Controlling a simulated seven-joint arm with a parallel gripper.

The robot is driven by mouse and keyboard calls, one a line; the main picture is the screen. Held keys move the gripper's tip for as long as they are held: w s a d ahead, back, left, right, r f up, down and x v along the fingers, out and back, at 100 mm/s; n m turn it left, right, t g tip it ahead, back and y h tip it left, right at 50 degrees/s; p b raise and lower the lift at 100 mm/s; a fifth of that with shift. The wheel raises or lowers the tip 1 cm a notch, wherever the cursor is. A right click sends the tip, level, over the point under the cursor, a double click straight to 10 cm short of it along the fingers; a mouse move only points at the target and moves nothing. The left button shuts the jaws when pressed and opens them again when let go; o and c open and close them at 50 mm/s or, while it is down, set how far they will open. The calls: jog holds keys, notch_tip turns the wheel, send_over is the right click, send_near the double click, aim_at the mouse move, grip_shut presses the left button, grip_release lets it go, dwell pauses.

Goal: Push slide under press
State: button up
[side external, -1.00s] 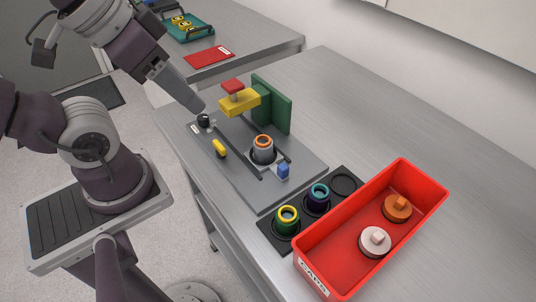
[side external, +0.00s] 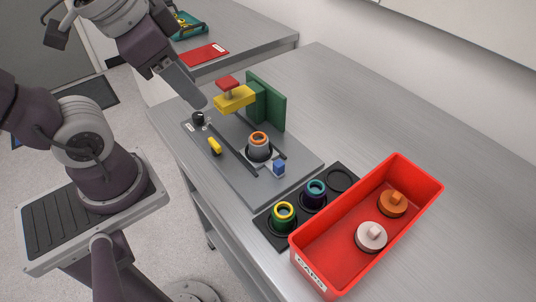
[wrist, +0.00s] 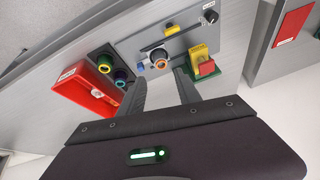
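The slide (side external: 258,155) is a small carriage on dark rails of a grey base plate. It carries a grey cup with an orange ring (side external: 258,147), also seen in the wrist view (wrist: 160,62). The press has a yellow arm (side external: 236,98) with a red top (side external: 227,83) on a green upright (side external: 268,102). The cup stands in front of the press, to the right of the yellow arm, not beneath it. My gripper (side external: 203,105) is above the plate's far left end, near a black knob (side external: 198,118). In the wrist view my fingers (wrist: 160,80) are apart and empty.
A yellow tab (side external: 215,146) and a blue block (side external: 279,168) sit on the plate. A red bin (side external: 325,265) holds orange and white caps. The bench behind the press is clear.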

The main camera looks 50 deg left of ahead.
jog(key=w+d+f+m+g, duration=0.2)
jog(key=w+d+f+m, duration=0.15)
jog(key=w+m, duration=0.35)
jog(key=m+g, duration=0.3)
jog(key=m, duration=0.6)
send_over(279, 163)
notch_tip(279, 163, down, 9)
notch_tip(279, 163, down, 7)
jog(key=shift+f, duration=0.1)
grip_shut()
